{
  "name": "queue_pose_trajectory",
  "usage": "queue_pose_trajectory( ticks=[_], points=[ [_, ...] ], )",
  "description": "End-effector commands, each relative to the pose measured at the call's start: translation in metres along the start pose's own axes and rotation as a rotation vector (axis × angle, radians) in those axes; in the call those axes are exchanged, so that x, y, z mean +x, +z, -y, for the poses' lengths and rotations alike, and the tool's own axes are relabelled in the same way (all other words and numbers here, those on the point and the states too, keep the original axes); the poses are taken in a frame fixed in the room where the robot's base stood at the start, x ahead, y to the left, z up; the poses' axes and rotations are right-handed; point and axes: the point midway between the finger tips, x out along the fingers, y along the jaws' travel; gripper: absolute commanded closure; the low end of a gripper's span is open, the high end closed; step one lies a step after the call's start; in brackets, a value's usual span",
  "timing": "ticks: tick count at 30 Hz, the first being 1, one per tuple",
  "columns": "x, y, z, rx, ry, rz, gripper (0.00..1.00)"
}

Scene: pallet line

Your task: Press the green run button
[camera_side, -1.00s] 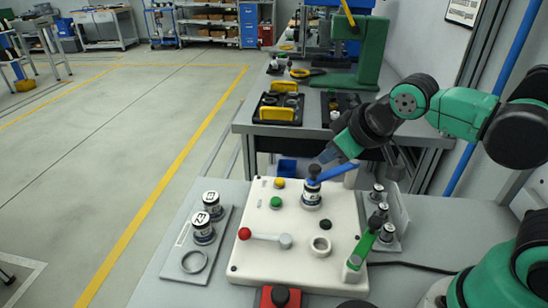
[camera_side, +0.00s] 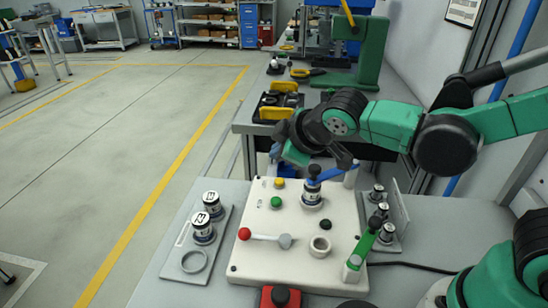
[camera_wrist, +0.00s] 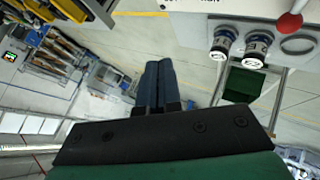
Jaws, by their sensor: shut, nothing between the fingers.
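The green run button (camera_side: 276,202) is a small round cap on the white control board (camera_side: 250,262), in front of a yellow button (camera_side: 280,183). My gripper (camera_side: 276,153) is in the side view above and behind the board's far left part, apart from the green button. Its dark blue fingers (camera_wrist: 158,84) are together and empty in the wrist view. The green button is not seen in the wrist view.
A red-knobbed lever (camera_side: 244,233), dark round lamp (camera_side: 326,224), white ring (camera_side: 320,246) and blue-handled clamp (camera_side: 335,172) over a jar stand on the board. A green-handled clamp (camera_side: 358,250) is at right. Jars (camera_side: 203,228) stand on a left plate.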

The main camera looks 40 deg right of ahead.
Motion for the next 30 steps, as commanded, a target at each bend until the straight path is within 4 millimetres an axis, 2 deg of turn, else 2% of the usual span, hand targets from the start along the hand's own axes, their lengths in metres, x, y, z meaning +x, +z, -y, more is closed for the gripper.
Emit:
queue_pose_trajectory(
  ticks=[16,30],
  points=[
    [0.046,0.033,0.034,0.001,0.000,0.000,1.00],
    [0.056,0.042,0.041,0.001,0.000,0.000,1.00]
  ],
)
